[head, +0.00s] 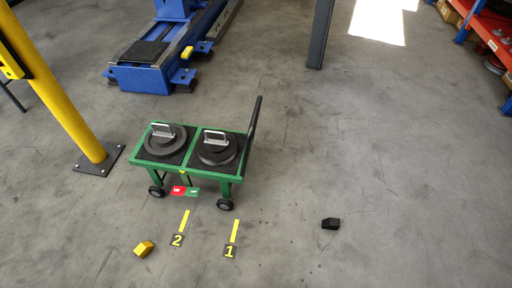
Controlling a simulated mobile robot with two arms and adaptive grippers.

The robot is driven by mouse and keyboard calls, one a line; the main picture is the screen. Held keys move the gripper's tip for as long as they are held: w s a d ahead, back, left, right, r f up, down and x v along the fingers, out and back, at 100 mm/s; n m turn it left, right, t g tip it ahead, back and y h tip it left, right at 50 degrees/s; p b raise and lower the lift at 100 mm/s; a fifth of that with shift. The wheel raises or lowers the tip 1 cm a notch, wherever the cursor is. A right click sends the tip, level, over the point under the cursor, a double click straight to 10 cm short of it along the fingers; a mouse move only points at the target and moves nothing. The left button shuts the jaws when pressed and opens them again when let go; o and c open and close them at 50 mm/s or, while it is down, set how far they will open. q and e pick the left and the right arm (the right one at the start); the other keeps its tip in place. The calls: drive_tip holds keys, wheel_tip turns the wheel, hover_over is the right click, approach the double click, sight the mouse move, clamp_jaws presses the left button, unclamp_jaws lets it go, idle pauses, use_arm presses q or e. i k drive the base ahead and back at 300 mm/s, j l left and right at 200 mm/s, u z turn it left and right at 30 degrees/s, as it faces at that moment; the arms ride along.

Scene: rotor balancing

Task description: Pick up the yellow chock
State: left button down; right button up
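The yellow chock (144,248) lies on the concrete floor at the lower left. It is a small wedge-like block, left of the floor marker numbered 2 (177,240) and apart from it. Neither of my grippers shows in the head view. Nothing covers the chock.
A green cart (187,164) with two dark discs stands behind the chock. A black block (331,223) lies on the floor to the right. A yellow post (62,105) rises at the left. A blue machine (140,78) stands farther back. The floor around the chock is clear.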

sight(143, 249)
drive_tip(key=u, duration=1.55)
drive_tip(key=i+j+z, duration=0.35)
drive_tip(key=j, duration=0.3)
